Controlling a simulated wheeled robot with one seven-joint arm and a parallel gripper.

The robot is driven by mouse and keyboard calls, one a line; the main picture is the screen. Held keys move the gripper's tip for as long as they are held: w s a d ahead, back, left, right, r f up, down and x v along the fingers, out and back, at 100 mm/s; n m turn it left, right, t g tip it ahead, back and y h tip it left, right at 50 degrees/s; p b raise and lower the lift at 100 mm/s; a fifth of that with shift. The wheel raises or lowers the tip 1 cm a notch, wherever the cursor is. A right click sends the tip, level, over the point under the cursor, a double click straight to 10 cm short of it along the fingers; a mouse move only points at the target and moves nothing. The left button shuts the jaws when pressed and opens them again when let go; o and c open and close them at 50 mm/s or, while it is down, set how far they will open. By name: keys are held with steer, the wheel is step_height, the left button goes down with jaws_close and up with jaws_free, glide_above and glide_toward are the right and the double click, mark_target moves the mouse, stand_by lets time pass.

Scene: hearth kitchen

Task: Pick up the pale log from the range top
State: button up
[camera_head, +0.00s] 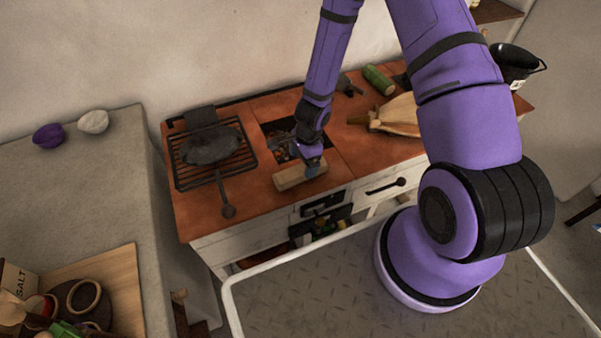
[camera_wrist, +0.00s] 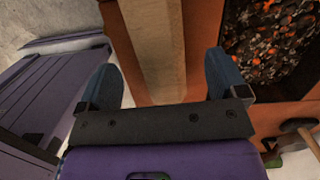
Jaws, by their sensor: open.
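The pale log (camera_head: 290,177) lies on the orange-brown range top (camera_head: 200,213), near its front edge and in front of the ember opening. My gripper (camera_head: 312,168) is at the right end of the log in the head view, pointing down. In the wrist view the pale log (camera_wrist: 156,45) runs between the two blue fingertips of my open gripper (camera_wrist: 165,82), with a gap on both sides. The near end of the log is hidden behind the gripper's dark palm bar.
A black pan (camera_head: 212,147) sits on a grill rack at the left of the range. Glowing embers (camera_wrist: 270,40) lie in the opening beside the log. A wooden bellows (camera_head: 398,115) and a green cylinder (camera_head: 379,80) lie at the right. A drawer handle (camera_head: 385,186) projects at the front.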

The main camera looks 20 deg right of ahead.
mark_target(302, 167)
steer(key=shift+s+a+f, duration=0.1)
steer(key=shift+a+f, duration=0.1)
steer(key=shift+f, duration=1.1)
steer(key=shift+s+a+f, duration=0.1)
steer(key=shift+a+f, duration=0.1)
steer(key=shift+f, duration=1.05)
steer(key=c, duration=1.2)
